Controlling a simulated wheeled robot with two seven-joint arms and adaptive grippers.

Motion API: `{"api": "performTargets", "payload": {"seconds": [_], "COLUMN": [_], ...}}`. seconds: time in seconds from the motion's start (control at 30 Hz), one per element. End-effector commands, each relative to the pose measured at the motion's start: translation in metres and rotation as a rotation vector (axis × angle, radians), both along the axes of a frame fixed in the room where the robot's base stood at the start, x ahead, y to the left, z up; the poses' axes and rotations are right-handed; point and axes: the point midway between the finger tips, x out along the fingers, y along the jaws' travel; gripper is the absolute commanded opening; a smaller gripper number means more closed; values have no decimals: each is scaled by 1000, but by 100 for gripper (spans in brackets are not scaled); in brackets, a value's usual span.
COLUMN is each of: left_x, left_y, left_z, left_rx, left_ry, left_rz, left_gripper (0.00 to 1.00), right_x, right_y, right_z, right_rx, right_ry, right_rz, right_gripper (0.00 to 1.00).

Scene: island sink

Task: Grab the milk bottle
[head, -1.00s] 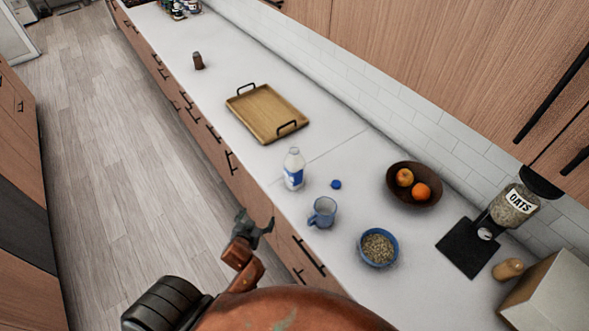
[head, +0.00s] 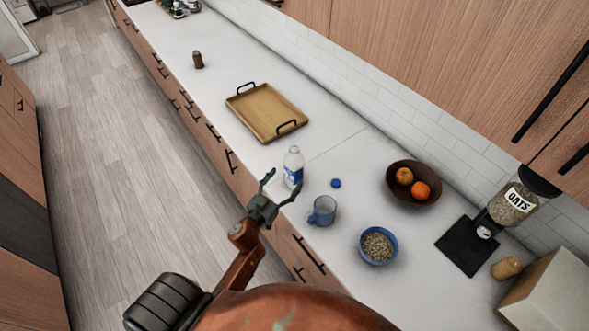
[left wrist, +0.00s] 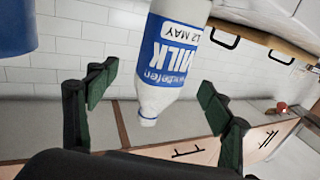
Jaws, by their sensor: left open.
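The milk bottle (head: 293,167), white with a blue label, stands upright on the counter near its front edge. My left gripper (head: 281,186) is open, with its fingers pointing at the bottle from the front side of the counter. In the left wrist view the milk bottle (left wrist: 172,55) appears upside down, beyond and between the two spread fingertips of the gripper (left wrist: 157,98). The fingers do not appear to touch it. My right gripper is not in view.
A wooden tray (head: 266,112) lies behind. A blue bowl of oats (head: 377,246) and a brown fruit bowl (head: 414,184) are farther right.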

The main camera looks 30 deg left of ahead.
Motion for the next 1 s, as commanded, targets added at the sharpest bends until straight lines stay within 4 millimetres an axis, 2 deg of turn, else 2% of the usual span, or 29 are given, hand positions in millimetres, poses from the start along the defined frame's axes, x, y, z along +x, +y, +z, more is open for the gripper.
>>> {"api": "performTargets", "payload": {"seconds": [0.53,0.83,1.0], "left_x": [67,71,71], "left_y": [4,4,4], "left_z": [-5,-6,-5], "left_rx": [0,0,0], "left_ry": [-1,1,1], "left_rz": [1,2,1], "left_gripper": [74,74,62], "right_x": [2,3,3], "right_y": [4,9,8], "right_z": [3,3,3], "right_rx": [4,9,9], "right_ry": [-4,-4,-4], "right_rz": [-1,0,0], "right_gripper": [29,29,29]}}
